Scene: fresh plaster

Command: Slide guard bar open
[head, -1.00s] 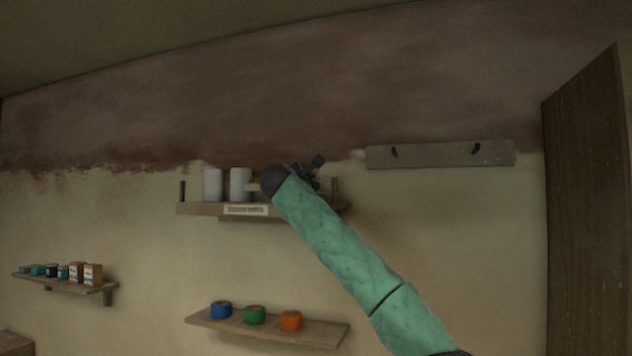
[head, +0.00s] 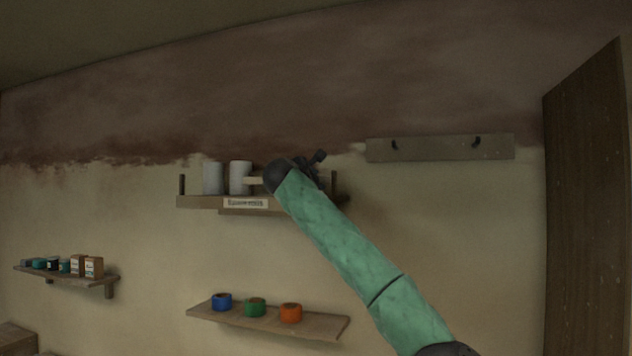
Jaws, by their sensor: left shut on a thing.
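The upper wall shelf (head: 200,202) has a label on its front edge and short upright posts at its ends. The guard bar (head: 253,181) shows as a short pale wooden length in front of the white can, running right behind my gripper. My left gripper (head: 312,172) is at the right half of this shelf, shut on the guard bar. The dark wrist and green arm hide the grip and the bar's right part. My right gripper is not in view.
Two white cans (head: 213,178) stand on the shelf's left half. A hook board (head: 440,149) is right of it. A lower shelf (head: 318,326) holds blue, green and orange rolls. Another shelf (head: 62,276) at left holds small jars and boxes. A tall dark wooden panel (head: 585,210) stands at right.

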